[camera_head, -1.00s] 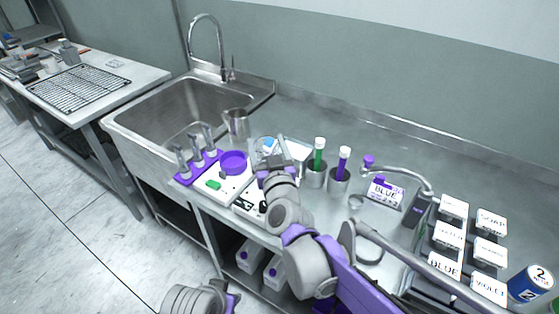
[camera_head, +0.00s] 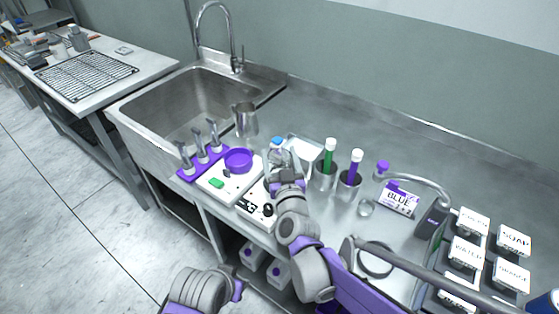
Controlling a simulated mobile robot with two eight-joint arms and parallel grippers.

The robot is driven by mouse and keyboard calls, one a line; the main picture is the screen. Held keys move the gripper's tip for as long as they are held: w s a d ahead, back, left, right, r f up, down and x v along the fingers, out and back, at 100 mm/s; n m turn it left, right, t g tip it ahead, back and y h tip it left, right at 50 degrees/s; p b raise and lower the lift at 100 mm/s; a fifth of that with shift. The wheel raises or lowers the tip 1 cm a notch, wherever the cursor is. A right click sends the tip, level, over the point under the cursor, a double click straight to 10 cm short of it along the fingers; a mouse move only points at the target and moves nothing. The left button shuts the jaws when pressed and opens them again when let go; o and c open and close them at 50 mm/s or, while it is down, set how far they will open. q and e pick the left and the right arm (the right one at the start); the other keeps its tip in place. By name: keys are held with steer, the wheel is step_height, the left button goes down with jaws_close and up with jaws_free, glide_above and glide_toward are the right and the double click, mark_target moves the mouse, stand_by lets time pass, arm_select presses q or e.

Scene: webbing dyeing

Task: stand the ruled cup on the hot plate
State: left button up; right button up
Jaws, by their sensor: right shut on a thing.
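My right gripper (camera_head: 286,177) is shut on a clear cup (camera_head: 277,157), which shows mostly behind the fingers with a blue patch at its top. The gripper hides its lower part. The hot plate (camera_head: 258,211), a white unit with a dark panel and knob, lies just in front of and below the gripper, partly covered by it. I cannot tell whether the cup touches it. My left arm shows at the bottom, but its fingers are out of view.
A white unit (camera_head: 213,192) with a purple bowl (camera_head: 238,160) stands left of the hot plate. Behind are a metal jug (camera_head: 245,119) and a clear tray (camera_head: 306,148). Metal holders with green (camera_head: 329,155) and purple (camera_head: 355,165) tubes stand close at right.

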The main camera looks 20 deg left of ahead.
steer(key=shift+f, duration=0.6)
steer(key=shift+f, duration=0.2)
steer(key=o, duration=1.4)
steer(key=shift+r, duration=0.1)
steer(key=shift+r, duration=0.1)
steer(key=shift+s+d+r, duration=0.1)
steer(key=shift+s, duration=0.15)
steer(key=v, duration=1.1)
steer(key=shift+s+d+b, duration=0.15)
steer(key=shift+s+b, duration=0.1)
steer(key=shift+b, duration=0.05)
